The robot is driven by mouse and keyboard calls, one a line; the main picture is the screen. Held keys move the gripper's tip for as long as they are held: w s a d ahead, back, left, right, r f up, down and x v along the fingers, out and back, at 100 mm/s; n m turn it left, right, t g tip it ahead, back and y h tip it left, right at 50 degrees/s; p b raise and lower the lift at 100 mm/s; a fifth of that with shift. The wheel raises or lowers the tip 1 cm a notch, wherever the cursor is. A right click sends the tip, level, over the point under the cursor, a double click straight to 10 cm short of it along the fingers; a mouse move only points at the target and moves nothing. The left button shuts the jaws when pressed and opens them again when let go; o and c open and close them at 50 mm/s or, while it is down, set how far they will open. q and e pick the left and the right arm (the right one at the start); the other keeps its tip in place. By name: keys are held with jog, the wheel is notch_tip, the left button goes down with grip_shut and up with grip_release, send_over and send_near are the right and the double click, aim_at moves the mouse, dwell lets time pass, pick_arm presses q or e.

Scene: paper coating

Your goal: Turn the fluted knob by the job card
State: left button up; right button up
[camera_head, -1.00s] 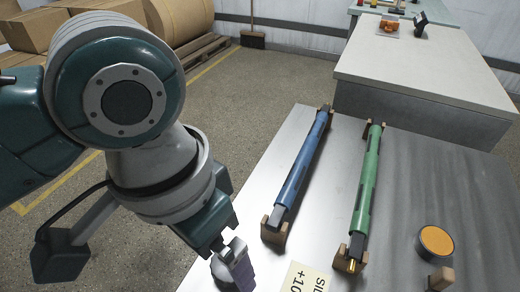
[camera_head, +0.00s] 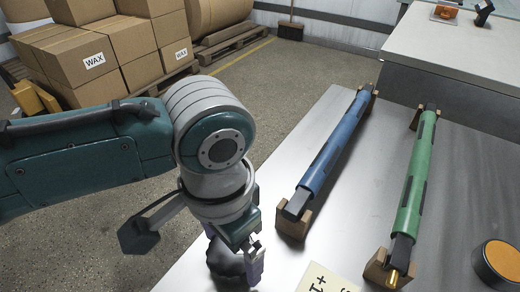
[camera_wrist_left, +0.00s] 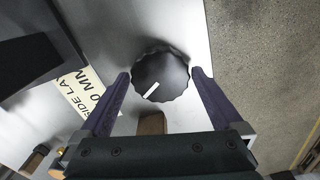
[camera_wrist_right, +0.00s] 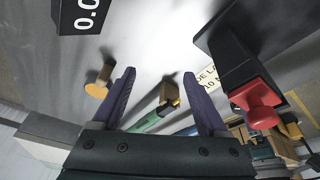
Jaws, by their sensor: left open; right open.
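The dark fluted knob (camera_wrist_left: 160,76) has a white pointer line and stands on the grey metal table. It also shows, partly covered, in the head view (camera_head: 226,260). The cream job card (camera_wrist_left: 84,94) lies beside it, cut off at the bottom edge in the head view (camera_head: 327,281). My left gripper (camera_head: 235,254) is open over the knob, with a purple finger on either side of it in the left wrist view. Gaps show between fingers and knob. My right gripper (camera_wrist_right: 158,75) is open and empty; it is outside the head view.
A blue roller (camera_head: 335,145) and a green roller (camera_head: 414,180) rest on wooden cradles right of the knob. An orange-topped round tin (camera_head: 500,262) is at right. The right wrist view shows a black unit with a red knob (camera_wrist_right: 257,104) and a black display box (camera_wrist_right: 82,14).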

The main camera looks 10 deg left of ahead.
pick_arm(q)
jog(key=shift+f, duration=0.2)
jog(key=shift+c, duration=0.2)
jog(key=c, duration=1)
jog(key=shift+c, duration=0.2)
